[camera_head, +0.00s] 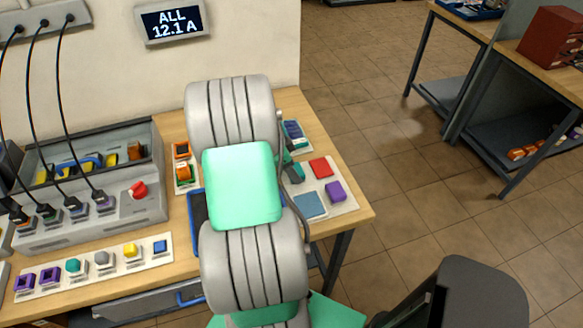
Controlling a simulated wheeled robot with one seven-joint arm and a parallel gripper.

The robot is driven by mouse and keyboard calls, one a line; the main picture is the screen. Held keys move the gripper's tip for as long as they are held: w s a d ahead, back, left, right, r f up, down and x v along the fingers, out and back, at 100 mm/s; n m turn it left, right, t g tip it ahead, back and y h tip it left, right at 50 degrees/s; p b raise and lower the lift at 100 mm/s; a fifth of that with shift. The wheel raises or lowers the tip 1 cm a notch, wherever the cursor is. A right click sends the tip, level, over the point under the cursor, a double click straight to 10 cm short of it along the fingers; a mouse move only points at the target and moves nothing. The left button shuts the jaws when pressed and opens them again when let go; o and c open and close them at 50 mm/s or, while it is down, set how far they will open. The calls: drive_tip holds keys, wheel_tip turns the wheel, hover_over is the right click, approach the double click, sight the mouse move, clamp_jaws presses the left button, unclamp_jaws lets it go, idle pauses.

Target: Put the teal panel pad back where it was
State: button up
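A white board (341,207) at the right end of the bench carries a red pad (321,168), a purple pad (336,191) and a blue-grey pad (310,206). A small teal piece (294,172) shows at the board's upper left, just past my arm's edge. I cannot tell whether it is the teal panel pad or part of my gripper. My arm, grey with green covers, fills the middle of the view and hides the gripper's fingers, so its opening and contents cannot be read.
A white strip (118,272) at the front left holds several coloured pieces, one a teal hexagonal one (73,265). Behind it stands a grey panel box (120,215) with cables and a red button (139,190).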

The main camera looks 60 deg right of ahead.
drive_tip(key=shift+o, duration=1.4)
drive_tip(key=shift+r, duration=0.1)
drive_tip(key=b+v, duration=0.1)
drive_tip(key=v, duration=1.1)
drive_tip(key=w+a+r+n+t, duration=0.3)
drive_tip(key=w+a+r+n, duration=0.1)
drive_tip(key=w+a+n, duration=0.75)
drive_tip(key=s+a+n+t+y, duration=0.1)
drive_tip(key=a+n+t, duration=0.1)
drive_tip(key=a+n, duration=0.6)
drive_tip(key=s+a+r+n+t+y, duration=0.1)
drive_tip(key=a+n, duration=0.6)
drive_tip(key=a, duration=1.3)
drive_tip(key=shift+r+n+t+y, duration=0.15)
drive_tip(key=shift+n+t+y, duration=0.2)
drive_tip(key=shift+t+y, duration=0.25)
drive_tip(key=shift+s, duration=0.2)
